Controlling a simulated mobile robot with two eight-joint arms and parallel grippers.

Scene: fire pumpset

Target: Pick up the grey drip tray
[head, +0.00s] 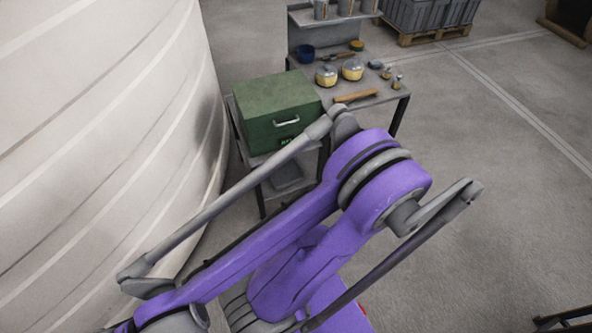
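A grey, shallow, tray-like thing (288,178) lies on the low shelf of the small stand under the green box. I cannot tell for sure that it is the drip tray, as the stand and my arm hide part of it. My purple arm with grey rods crosses the middle of the head view, in front of the stand. Neither of my grippers shows in this view.
A green metal box (262,115) with a handle stands on the stand. Behind it is a workbench (385,97) with yellow-and-grey round parts (352,69) and a blue cup (306,52). A large pale tank (100,130) fills the left.

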